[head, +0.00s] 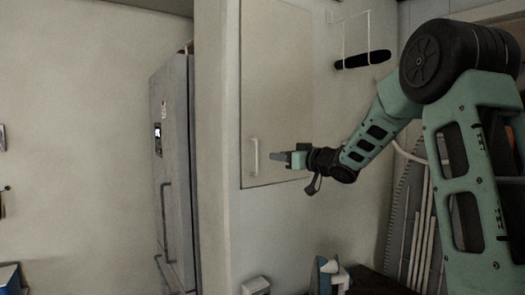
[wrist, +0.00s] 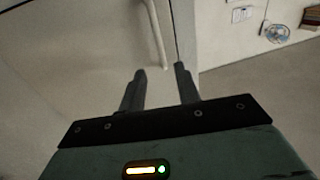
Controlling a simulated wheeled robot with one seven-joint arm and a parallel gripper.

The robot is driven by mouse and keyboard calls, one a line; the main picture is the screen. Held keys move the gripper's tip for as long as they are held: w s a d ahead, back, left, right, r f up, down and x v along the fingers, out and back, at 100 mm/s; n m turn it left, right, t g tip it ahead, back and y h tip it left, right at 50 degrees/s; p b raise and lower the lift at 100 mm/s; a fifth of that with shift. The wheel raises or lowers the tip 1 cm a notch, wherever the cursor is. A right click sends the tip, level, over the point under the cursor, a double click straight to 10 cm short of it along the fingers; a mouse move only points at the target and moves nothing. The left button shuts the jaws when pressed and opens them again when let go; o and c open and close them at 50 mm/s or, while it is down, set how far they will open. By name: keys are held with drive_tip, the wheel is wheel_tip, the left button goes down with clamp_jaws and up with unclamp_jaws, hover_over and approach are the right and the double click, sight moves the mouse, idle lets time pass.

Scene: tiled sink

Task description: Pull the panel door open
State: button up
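The panel door (head: 280,85) is a pale, tall panel set in the wall, and it looks shut. Its white bar handle (head: 255,156) is near its lower left corner. My gripper (head: 282,156) is just right of the handle in the head view, pointing left towards it. In the wrist view, the two dark fingers (wrist: 160,85) are apart with nothing between them. The handle (wrist: 157,35) shows beyond the fingertips there, and the panel (wrist: 80,45) fills the left side. I see a gap between fingertips and handle in the wrist view.
A grey fridge (head: 172,165) stands to the left, past the wall edge. A black roll on a white holder (head: 363,60) hangs right of the panel. Small items (head: 330,272) stand below, and several long pipes (head: 420,225) lean at the right.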

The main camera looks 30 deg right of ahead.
sight(262, 154)
drive_tip(key=p+x, duration=0.2)
drive_tip(key=x, duration=0.6)
drive_tip(key=shift+w+a, duration=0.1)
drive_tip(key=shift+w, duration=0.2)
clamp_jaws()
